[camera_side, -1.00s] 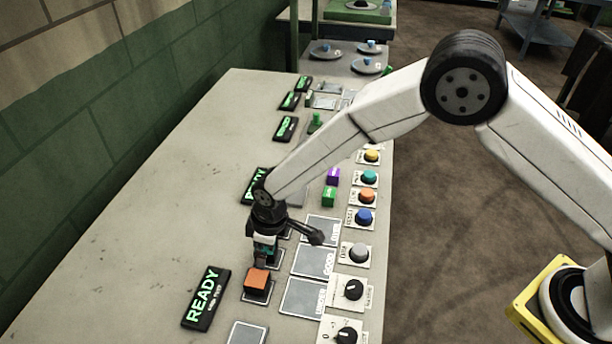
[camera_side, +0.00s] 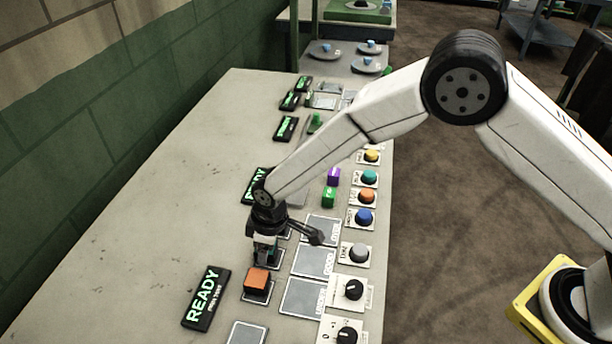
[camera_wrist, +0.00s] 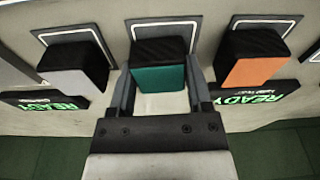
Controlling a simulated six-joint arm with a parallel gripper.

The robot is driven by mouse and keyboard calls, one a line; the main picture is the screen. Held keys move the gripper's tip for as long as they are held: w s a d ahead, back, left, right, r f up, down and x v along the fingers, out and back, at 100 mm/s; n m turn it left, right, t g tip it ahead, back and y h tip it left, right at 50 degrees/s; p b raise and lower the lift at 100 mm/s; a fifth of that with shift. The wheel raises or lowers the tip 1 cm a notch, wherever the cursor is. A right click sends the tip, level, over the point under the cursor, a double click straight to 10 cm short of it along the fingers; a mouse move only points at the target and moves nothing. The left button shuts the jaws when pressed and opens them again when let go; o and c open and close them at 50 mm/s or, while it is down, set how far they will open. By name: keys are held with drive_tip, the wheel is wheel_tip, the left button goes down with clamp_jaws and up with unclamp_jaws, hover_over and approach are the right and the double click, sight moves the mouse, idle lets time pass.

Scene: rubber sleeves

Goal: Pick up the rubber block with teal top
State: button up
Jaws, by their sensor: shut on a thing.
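The rubber block with teal top (camera_wrist: 158,78) shows in the wrist view, its teal face toward the camera and its sides black. My gripper (camera_wrist: 158,88) is shut on it, with one finger on each side. The block is over or on a dark, light-outlined pad (camera_wrist: 165,28); I cannot tell whether it touches the pad. In the side view my gripper (camera_side: 265,250) points down behind the orange-topped block and hides most of the teal one.
A block with orange top (camera_wrist: 252,70) stands to the right in the wrist view, and it also shows in the side view (camera_side: 257,279). A grey-topped block (camera_wrist: 75,80) stands to the left. READY signs (camera_side: 206,298) and colored buttons (camera_side: 364,216) line the table.

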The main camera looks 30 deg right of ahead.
drive_tip(key=shift+r, duration=0.2)
drive_tip(key=shift+r, duration=0.6)
drive_tip(key=s+d+r, duration=0.6)
drive_tip(key=s+r, duration=0.5)
drive_tip(key=s, duration=0.1)
drive_tip(key=shift+s+d+r, duration=0.2)
drive_tip(key=shift+d, duration=0.05)
